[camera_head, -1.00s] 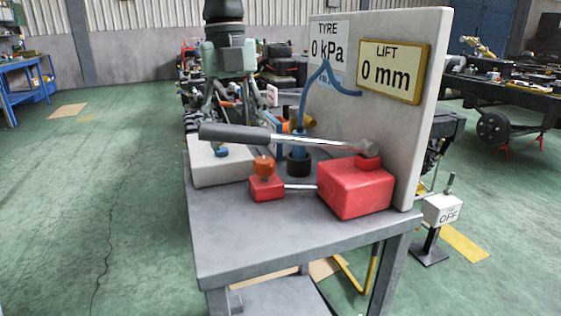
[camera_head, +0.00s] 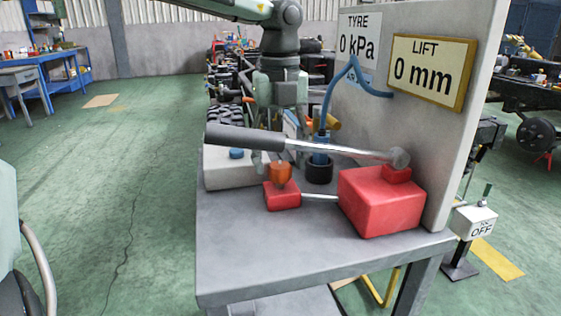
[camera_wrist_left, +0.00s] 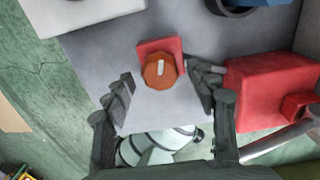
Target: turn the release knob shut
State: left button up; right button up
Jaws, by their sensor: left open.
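The release knob (camera_head: 280,176) is orange and sits on a small red block (camera_head: 283,197) on the grey bench. It also shows in the left wrist view (camera_wrist_left: 160,70), with a pale mark upright on its top. My left gripper (camera_head: 279,140) points down above the knob, behind the black pump handle in the head view. In the left wrist view its open fingers (camera_wrist_left: 159,72) appear on either side of the knob, with gaps. I cannot tell how far above it they are. My right gripper is not in view.
A silver lever with a black grip (camera_head: 245,137) slopes across in front of my left gripper, from the large red box (camera_head: 380,200). A rod joins both red parts. A grey panel behind carries signs reading TYRE 0 kPa (camera_head: 356,45) and LIFT 0 mm (camera_head: 430,72).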

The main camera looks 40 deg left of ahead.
pick_arm(q)
jog(key=shift+f, duration=0.55)
jog(key=c, duration=1.2)
